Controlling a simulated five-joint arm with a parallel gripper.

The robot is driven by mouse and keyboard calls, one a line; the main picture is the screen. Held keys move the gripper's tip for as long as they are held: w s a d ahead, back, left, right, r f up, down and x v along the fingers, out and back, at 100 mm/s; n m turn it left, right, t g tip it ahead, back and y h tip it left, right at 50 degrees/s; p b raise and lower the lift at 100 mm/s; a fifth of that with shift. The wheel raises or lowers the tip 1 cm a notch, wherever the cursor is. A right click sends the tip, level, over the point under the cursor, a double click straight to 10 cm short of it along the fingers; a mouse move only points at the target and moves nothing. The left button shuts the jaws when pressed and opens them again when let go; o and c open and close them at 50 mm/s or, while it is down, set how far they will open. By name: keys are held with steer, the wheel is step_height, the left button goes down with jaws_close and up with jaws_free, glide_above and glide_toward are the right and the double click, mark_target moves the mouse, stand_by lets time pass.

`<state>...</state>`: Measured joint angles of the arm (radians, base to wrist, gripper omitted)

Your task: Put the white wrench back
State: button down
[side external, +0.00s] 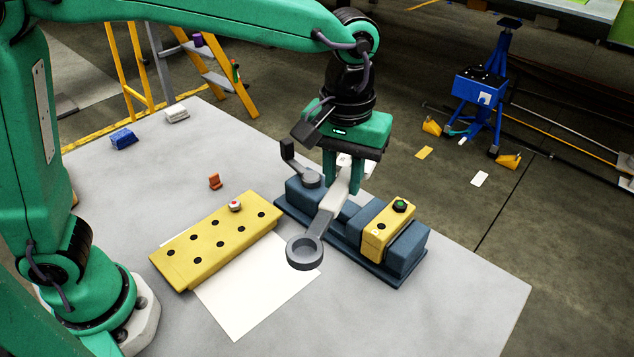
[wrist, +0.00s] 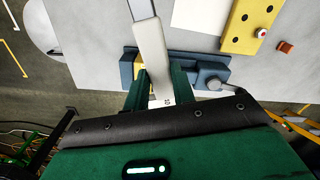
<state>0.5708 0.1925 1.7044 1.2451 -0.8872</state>
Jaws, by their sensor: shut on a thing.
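The white wrench (side external: 330,207) has a pale handle and a grey ring end (side external: 304,252). My gripper (side external: 344,180) is shut on its handle, with a green finger on each side. The wrench slants, ring end toward the front left over the table and paper. In the wrist view the handle (wrist: 151,50) runs up between the fingers (wrist: 158,82), and the ring end is out of frame. A dark blue fixture (side external: 352,212) lies beneath and behind the wrench; whether they touch I cannot tell. The wrench and gripper hide part of the fixture's middle.
A yellow block (side external: 388,230) with a green button sits on the fixture's right part. A grey lever (side external: 308,178) stands at its left. A yellow drilled plate (side external: 215,240) and white paper (side external: 250,295) lie to the left. The table's front right is clear.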

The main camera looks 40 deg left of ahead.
steer(key=n, duration=0.3)
steer(key=shift+s+a, duration=0.1)
steer(key=shift+a, duration=0.15)
steer(key=n, duration=0.4)
steer(key=shift+s+a+n, duration=0.1)
steer(key=shift+a+n, duration=0.2)
steer(key=n, duration=0.7)
glide_above(326, 273)
step_height(326, 273, down, 16)
steer(key=shift+f, duration=0.2)
steer(key=shift+f, duration=3.25)
